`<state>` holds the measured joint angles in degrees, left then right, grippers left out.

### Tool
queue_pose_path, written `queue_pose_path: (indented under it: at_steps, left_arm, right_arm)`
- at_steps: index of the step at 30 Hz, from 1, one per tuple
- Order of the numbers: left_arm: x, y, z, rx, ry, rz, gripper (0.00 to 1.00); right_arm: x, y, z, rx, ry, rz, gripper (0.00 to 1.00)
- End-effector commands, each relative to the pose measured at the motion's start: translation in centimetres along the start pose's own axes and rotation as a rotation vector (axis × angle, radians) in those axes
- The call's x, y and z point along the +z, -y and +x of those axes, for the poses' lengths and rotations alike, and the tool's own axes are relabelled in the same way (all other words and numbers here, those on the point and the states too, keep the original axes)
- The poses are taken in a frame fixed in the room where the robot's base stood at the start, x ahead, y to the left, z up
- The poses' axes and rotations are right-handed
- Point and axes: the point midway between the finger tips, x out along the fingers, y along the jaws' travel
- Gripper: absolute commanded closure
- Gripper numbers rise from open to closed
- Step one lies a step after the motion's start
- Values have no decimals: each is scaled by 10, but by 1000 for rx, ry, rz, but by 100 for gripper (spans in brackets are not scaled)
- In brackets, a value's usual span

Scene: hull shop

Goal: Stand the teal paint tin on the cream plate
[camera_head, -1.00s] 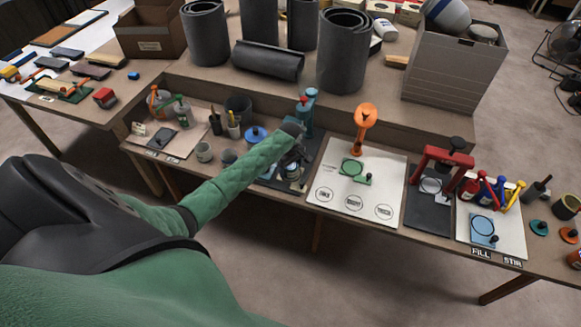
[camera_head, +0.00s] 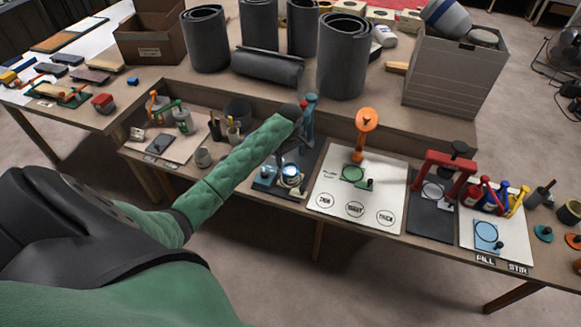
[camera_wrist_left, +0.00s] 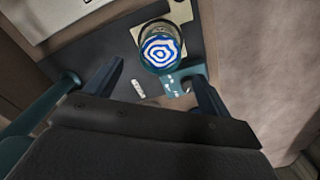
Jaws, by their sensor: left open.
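The teal paint tin (camera_head: 291,174) stands upright on the dark mat at the bench's front, its open top showing a blue and white swirl. It also shows in the left wrist view (camera_wrist_left: 159,47). The cream plate (camera_wrist_left: 182,12) shows at the tin's edges, and the tin overlaps it and appears to stand on it; the contact is hidden. My left gripper (camera_wrist_left: 157,72) is open, its fingers apart on the near side of the tin, with nothing between them. In the head view my left gripper (camera_head: 290,150) is above and behind the tin, partly hidden by its arm. My right gripper is out of view.
A teal block-like fixture (camera_head: 264,178) sits close beside the tin. A teal press (camera_head: 309,110) stands behind. A white board (camera_head: 335,200) with an orange stand (camera_head: 365,130) lies to the right. Grey rolls (camera_head: 342,60) fill the back shelf.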

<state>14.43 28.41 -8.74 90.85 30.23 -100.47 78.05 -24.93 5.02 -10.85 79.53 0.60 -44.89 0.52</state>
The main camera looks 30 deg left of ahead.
Motion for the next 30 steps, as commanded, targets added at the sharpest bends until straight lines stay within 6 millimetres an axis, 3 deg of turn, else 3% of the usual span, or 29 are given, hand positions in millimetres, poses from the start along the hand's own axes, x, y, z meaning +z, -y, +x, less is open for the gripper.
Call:
queue_pose_path:
  at_steps: [6, 11, 21, 26, 30]
  left_arm:
    - [0, 0, -20, 0, -1, 2, 18]
    - [20, 2, -8, 28, -6, 67, 18]
    - [140, 19, 55, 251, -107, 523, 18]
    - [180, 34, 82, 312, -157, 683, 18]
    - [209, 57, 125, 321, -186, 801, 18]
  right_arm:
    - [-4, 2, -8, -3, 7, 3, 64]
    - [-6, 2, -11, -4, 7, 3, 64]
    - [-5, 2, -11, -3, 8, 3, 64]
    - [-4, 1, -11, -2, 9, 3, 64]
    - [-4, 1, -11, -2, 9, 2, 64]
